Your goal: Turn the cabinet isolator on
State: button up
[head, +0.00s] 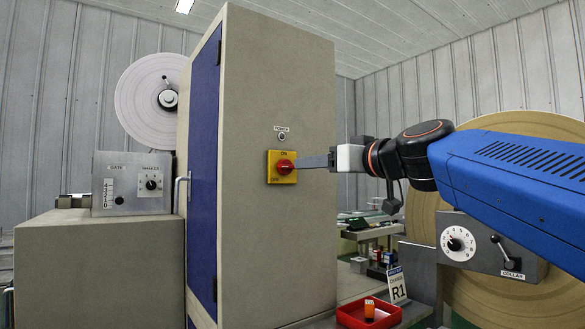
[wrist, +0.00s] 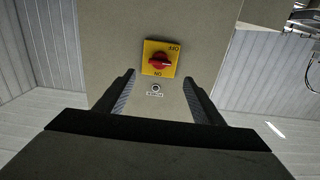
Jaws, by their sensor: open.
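The cabinet isolator is a yellow square plate (head: 272,178) with a red knob (head: 286,167) on the grey side of the tall cabinet. ON is marked at its top and OFF at its lower left. The wrist view shows the isolator plate (wrist: 149,69) upside down; its red knob (wrist: 158,62) looks turned crosswise, not toward ON. In the wrist view my gripper (wrist: 159,75) is open, with the knob ahead of the gap, not visibly gripped.
A POWER lamp (head: 282,136) above the isolator looks unlit. A blue door (head: 204,170) with a handle is on the cabinet's left face. A red tray (head: 352,318) stands at lower right, near an R1 sign (head: 397,286) and a dial box (head: 478,250).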

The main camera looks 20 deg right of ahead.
aim_at(290, 167)
jog(key=x, duration=1.1)
jog(key=shift+w, duration=0.15)
jog(key=shift+c, duration=0.3)
jog(key=c, duration=1)
